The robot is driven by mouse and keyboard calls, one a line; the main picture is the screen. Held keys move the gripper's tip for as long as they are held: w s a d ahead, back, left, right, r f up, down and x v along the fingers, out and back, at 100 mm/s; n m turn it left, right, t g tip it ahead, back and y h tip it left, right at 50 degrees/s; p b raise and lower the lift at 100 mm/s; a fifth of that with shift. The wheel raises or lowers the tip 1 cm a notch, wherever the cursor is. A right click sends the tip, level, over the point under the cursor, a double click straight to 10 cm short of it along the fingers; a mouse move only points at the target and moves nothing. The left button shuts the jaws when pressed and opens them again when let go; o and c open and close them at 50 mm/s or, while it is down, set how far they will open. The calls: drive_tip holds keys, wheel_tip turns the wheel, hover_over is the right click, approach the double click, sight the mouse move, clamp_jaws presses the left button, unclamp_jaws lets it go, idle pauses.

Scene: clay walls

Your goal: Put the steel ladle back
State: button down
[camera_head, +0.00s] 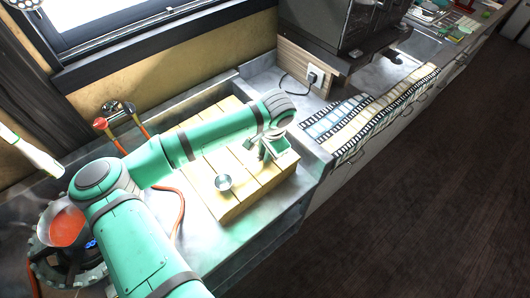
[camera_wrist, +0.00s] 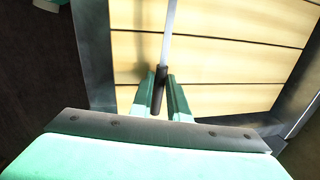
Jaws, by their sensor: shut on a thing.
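My gripper (camera_head: 266,150) is low over the right part of a pale yellow slatted wooden board. In the wrist view, my gripper (camera_wrist: 166,98) is shut on the dark handle of the steel ladle (camera_wrist: 171,28). Its thin bright shaft runs away from the fingers across the slats. In the head view, the round steel bowl of the ladle (camera_head: 223,183) shows over the front part of the board, left of my gripper. I cannot tell whether the ladle touches the board. The board (camera_wrist: 220,63) also fills most of the wrist view.
A pan with orange-red contents (camera_head: 67,228) sits on a burner at the lower left. An orange hose (camera_head: 181,205) runs along the board's left side. A film-strip-patterned cloth (camera_head: 350,122) lies on the right counter. A dark appliance (camera_head: 335,28) stands behind.

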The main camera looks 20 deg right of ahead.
drive_tip(key=c, duration=1.7)
unclamp_jaws()
drive_tip(key=shift+f, duration=0.1)
